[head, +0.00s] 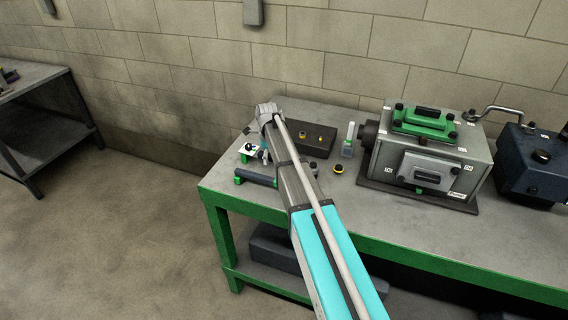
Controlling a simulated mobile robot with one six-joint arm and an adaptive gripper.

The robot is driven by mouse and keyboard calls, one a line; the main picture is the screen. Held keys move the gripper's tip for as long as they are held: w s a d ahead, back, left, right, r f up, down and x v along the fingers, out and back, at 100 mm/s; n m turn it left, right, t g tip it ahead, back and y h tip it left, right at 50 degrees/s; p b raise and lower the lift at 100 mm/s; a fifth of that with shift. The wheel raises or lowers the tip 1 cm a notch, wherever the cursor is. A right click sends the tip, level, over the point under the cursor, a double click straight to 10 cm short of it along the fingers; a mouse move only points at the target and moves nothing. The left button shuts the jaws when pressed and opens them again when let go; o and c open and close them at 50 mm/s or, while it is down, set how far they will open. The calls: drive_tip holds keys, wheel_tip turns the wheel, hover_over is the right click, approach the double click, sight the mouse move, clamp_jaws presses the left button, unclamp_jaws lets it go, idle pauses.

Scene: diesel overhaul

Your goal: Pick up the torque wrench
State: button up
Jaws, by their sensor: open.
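A dark, bar-shaped tool, which looks like the torque wrench (257,178), lies near the left front of the green-framed workbench (337,205). Green pieces show at its left end, and my arm covers its right end. My gripper (264,156) is open and hangs from the wrist over the left part of the bench, just behind this bar. It is small in the picture and partly hidden by my arm. I see nothing held in it, and it appears apart from the bar.
A dark tray (318,142) with small yellow-topped parts lies behind my arm. A small black-and-yellow part (338,169) and a clear green-topped holder (348,141) stand near it. A grey engine block (432,160) and a dark blue box (530,168) fill the right. A block wall closes the back.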

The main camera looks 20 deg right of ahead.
idle(0.3)
clamp_jaws()
drive_tip(key=shift+r, duration=0.15)
idle(0.5)
wheel_tip(320, 180, up, 3)
drive_tip(key=p, duration=0.3)
drive_tip(key=shift+r+p, duration=0.2)
drive_tip(key=shift+p, duration=0.2)
drive_tip(key=s+d+r+p, duration=0.3)
drive_tip(key=s+r+p, duration=0.6)
drive_tip(key=s, duration=0.4)
drive_tip(key=shift+s+d+r, duration=0.15)
drive_tip(key=shift+s+d, duration=0.1)
